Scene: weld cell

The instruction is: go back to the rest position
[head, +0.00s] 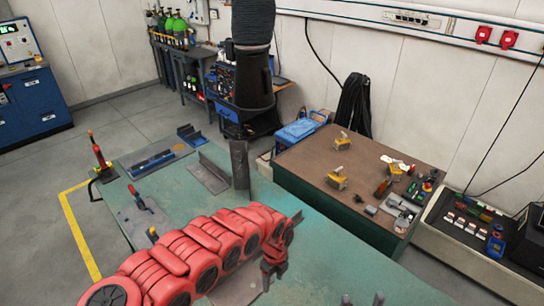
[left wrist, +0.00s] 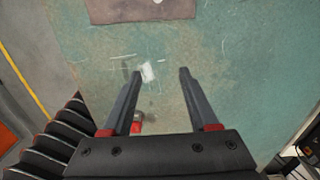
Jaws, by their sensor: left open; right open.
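My left arm comes in from the left in the head view as a chain of red segments. My left gripper (head: 268,272) hangs at its end over the teal table (head: 325,262). In the left wrist view the two dark fingers of my left gripper (left wrist: 155,75) stand wide apart with nothing between them. Bare teal table top (left wrist: 235,75) lies below them. Two grey tips at the bottom edge of the head view look like my right gripper (head: 362,299). They are apart, and the rest of that arm is out of view.
A brown-topped bench (head: 300,160) with yellow clamps stands beyond the table. A dark upright post (head: 239,165), an angle piece (head: 208,172) and a blue-and-grey fixture (head: 152,161) are on the table's far side. A brownish plate (left wrist: 140,10) lies ahead in the left wrist view.

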